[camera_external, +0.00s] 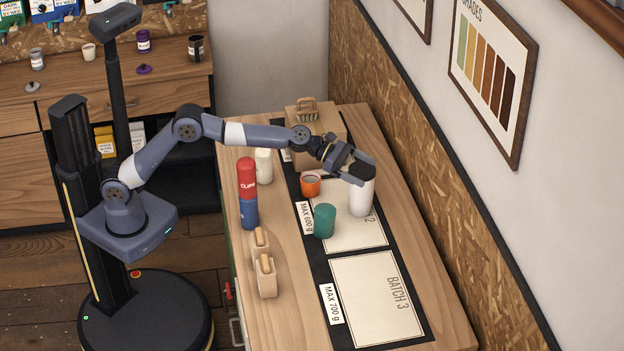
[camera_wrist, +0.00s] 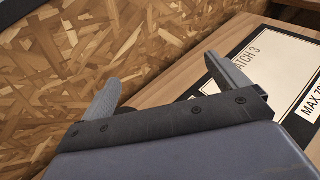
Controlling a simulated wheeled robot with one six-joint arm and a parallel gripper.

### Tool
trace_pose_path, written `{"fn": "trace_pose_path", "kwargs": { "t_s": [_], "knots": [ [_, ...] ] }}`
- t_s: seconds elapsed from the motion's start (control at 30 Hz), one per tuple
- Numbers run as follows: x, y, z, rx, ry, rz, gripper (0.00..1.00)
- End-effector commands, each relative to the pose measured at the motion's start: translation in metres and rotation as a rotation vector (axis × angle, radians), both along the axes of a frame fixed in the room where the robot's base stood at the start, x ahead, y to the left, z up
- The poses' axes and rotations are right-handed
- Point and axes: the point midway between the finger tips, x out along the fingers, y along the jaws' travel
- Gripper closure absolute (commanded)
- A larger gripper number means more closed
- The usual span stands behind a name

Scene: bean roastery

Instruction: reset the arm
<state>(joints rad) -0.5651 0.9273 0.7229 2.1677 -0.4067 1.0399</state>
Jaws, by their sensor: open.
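My gripper (camera_external: 362,170) is at the end of my outstretched arm, above the table and close over a white cylinder (camera_external: 361,195). Its fingers are apart. I cannot tell from the outside view whether they touch the cylinder's top. The white cylinder does not show there.
A green cup (camera_external: 324,221), an orange cup (camera_external: 311,185), a red-and-blue stack (camera_external: 247,193) and a pale cylinder (camera_external: 264,166) stand nearby. A wooden box (camera_external: 332,125) is behind. The batch 3 card (camera_external: 372,295) is bare. The chipboard wall (camera_external: 420,165) runs along the right.

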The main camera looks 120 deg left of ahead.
Motion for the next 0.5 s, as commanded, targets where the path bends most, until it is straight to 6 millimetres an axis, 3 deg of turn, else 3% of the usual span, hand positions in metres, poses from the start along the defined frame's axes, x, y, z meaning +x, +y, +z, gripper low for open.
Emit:
{"fn": "trace_pose_path", "kwargs": {
  "t_s": [0.5],
  "knots": [
    [0.025, -0.104, 0.005, 0.001, 0.001, 0.033, 0.05]
  ]
}}
